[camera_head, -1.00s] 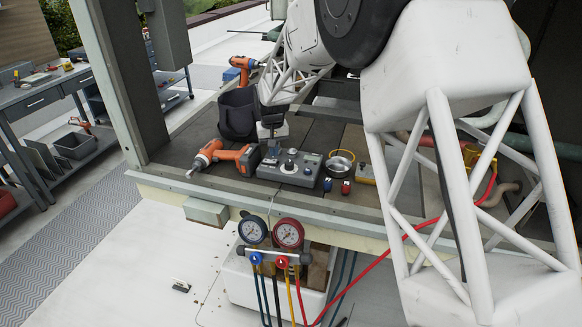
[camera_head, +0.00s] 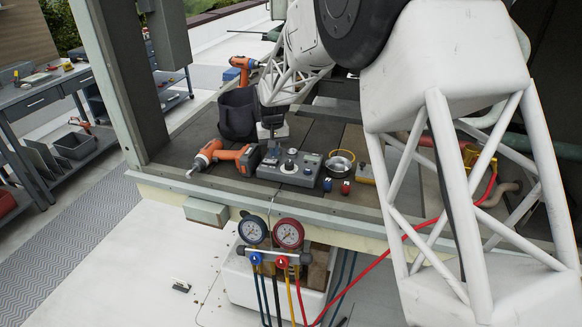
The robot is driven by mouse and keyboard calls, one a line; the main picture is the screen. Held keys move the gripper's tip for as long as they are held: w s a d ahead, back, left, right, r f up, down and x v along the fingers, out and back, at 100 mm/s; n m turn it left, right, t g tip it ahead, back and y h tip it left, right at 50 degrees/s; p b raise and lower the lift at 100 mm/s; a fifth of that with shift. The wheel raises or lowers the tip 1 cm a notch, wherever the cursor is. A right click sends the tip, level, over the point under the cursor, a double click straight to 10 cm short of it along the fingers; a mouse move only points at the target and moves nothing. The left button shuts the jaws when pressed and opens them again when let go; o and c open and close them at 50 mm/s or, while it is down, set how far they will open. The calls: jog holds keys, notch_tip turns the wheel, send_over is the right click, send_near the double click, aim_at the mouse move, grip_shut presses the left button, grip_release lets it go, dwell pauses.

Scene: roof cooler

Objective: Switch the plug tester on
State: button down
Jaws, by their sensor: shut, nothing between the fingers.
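The plug tester (camera_head: 308,171) is a grey box with a round dial, a black knob and small indicators on its top. It stands on the dark deck near the front edge, seen in the head camera view. My gripper (camera_head: 271,143) is shut and empty, pointing down at the tester's back left corner. Its fingertips are small and dark here, and I cannot tell whether they touch the tester.
An orange drill (camera_head: 228,157) lies just left of the tester. A black pouch (camera_head: 237,115) stands behind it. A metal ring-shaped dish (camera_head: 341,160) and small red and blue caps (camera_head: 345,187) sit to the right. Gauges (camera_head: 289,233) hang below the front edge.

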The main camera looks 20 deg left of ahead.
jog(key=shift+f, duration=1.15)
dwell(1.1)
jog(key=shift+r, duration=3.45)
jog(key=shift+d+r, duration=0.1)
